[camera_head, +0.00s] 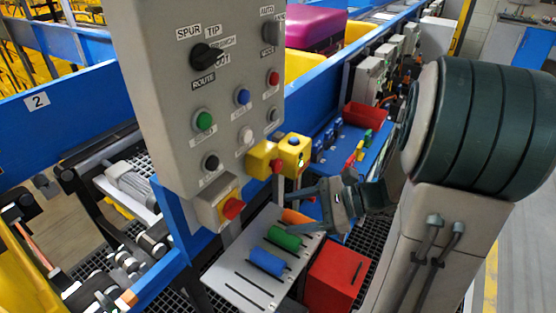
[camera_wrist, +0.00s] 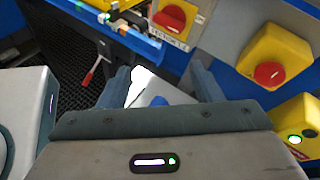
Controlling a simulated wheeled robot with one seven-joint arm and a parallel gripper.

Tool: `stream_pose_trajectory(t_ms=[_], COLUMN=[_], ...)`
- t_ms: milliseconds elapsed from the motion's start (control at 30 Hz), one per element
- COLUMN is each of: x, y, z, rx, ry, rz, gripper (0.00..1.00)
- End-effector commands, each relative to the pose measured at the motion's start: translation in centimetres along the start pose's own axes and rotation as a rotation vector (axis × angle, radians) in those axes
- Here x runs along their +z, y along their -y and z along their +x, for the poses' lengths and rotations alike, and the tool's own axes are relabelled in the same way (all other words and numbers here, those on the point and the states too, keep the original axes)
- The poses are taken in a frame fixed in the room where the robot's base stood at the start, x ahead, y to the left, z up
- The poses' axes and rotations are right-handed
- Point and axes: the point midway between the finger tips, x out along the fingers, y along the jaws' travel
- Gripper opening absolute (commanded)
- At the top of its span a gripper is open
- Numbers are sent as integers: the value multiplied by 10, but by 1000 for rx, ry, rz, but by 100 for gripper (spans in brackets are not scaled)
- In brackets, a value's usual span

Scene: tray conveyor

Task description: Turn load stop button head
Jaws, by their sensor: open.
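A red button head (camera_head: 232,208) sits on a yellow and grey plate at the bottom of the grey control panel. It also shows at the top of the wrist view (camera_wrist: 170,18), above a label too small to read surely. A second red button head (camera_head: 278,166) sits on a yellow box to its right, and it shows at the right of the wrist view (camera_wrist: 269,74). My gripper (camera_head: 306,206) is open and empty, to the right of the panel and above the grey slotted shelf. In the wrist view its fingers (camera_wrist: 161,82) stand apart, below the upper red button head and not touching it.
The grey control panel (camera_head: 180,130) carries switches and several coloured buttons. The slotted shelf (camera_head: 240,284) holds a green and a blue cylinder and an orange item. A red box (camera_head: 335,274) stands to its right. Blue conveyor rails (camera_head: 70,105) run behind.

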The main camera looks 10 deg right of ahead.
Motion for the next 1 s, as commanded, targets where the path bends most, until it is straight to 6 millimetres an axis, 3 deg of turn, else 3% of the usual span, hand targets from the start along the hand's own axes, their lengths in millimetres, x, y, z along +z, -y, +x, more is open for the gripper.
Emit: stream_pose_trajectory(t_ms=[33,200,333,467,633,1000], x=[-14,-45,-60,-65,-61,-47], y=[14,53,68,75,86,127], z=[-9,-45,-66,-72,-56,9], rx=[-91,-356,-475,-522,-522,-519], ry=[51,196,257,281,284,282], rz=[83,271,337,360,361,359], gripper=[59,59,59,59,59,59])
